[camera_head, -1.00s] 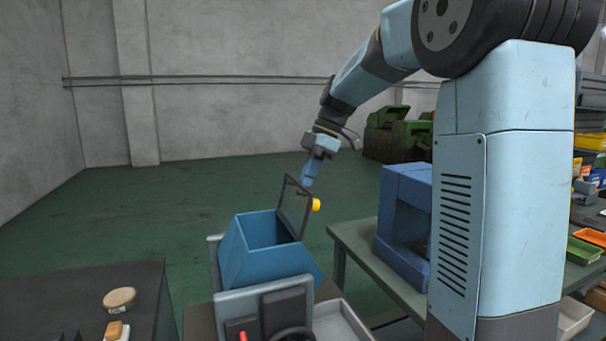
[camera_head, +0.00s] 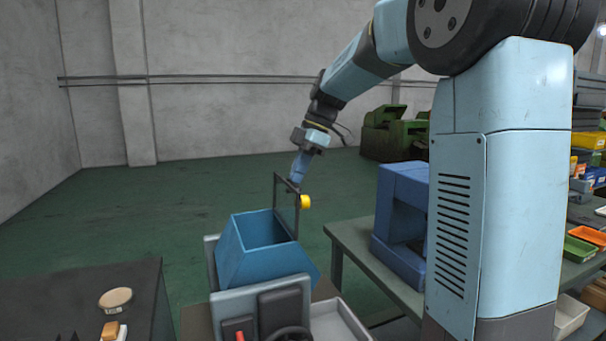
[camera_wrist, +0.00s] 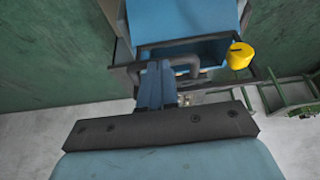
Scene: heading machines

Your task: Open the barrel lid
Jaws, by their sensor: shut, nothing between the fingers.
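The blue barrel (camera_head: 238,262) is an angular open-topped box, and its hollow inside shows in the head view. Its lid (camera_head: 286,207) is a dark-framed panel that stands up steeply from the right side of the opening. A yellow knob (camera_head: 305,202) sits on the lid's right side. In the wrist view the lid frame (camera_wrist: 212,93) crosses the picture, with a dark handle (camera_wrist: 205,60) and the yellow knob (camera_wrist: 240,55). My gripper (camera_head: 295,183) is at the lid's upper edge; in the wrist view its blue fingers (camera_wrist: 157,85) are together, close beside the handle. Contact is unclear.
A green table (camera_head: 350,240) carrying a blue machine (camera_head: 398,215) stands to the right. A dark table (camera_head: 60,295) with a round wooden-looking piece (camera_head: 116,298) is at the lower left. A grey panel (camera_head: 262,310) stands before the barrel.

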